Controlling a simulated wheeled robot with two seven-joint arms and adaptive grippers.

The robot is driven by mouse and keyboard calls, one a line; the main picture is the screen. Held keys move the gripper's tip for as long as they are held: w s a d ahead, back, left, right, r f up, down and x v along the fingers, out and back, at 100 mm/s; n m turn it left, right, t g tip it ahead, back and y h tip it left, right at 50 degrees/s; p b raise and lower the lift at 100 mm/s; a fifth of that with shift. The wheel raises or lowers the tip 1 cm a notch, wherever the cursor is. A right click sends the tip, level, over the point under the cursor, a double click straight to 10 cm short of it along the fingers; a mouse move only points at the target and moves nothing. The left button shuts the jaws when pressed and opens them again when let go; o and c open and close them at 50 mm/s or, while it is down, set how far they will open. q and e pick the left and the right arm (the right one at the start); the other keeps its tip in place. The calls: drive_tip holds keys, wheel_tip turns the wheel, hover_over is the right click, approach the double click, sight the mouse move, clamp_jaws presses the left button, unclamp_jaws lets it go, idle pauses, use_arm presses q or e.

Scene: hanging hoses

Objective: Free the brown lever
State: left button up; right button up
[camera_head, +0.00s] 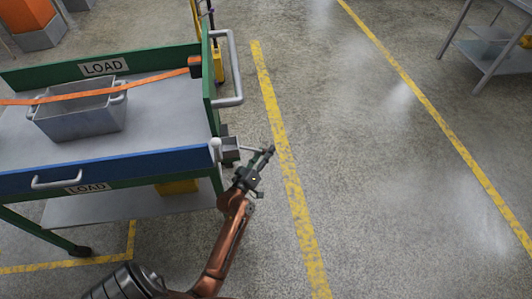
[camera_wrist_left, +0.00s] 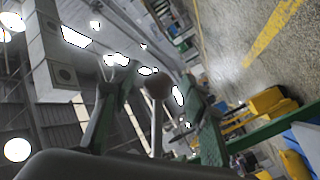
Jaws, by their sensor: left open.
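My left gripper (camera_head: 252,160) is open beside the near right corner of the cart (camera_head: 170,125), with its dark fingers spread. In the left wrist view the two fingers (camera_wrist_left: 150,108) stand apart. A lever with a dull brownish round knob (camera_wrist_left: 157,86) on a thin pale rod shows between them, and no finger visibly touches it. In the head view a pale knob (camera_head: 216,144) stands at that cart corner, next to a small grey block (camera_head: 230,148); its colour is hard to tell. My right gripper is out of view.
The cart has green rails, a blue near side panel (camera_head: 110,170) and a grey push handle (camera_head: 236,70). An orange strap (camera_head: 150,79) crosses above a grey bin (camera_head: 80,118) on it. Open floor with yellow lines (camera_head: 285,160) lies to the right.

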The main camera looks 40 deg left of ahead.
use_arm(q)
clamp_jaws()
idle(0.5)
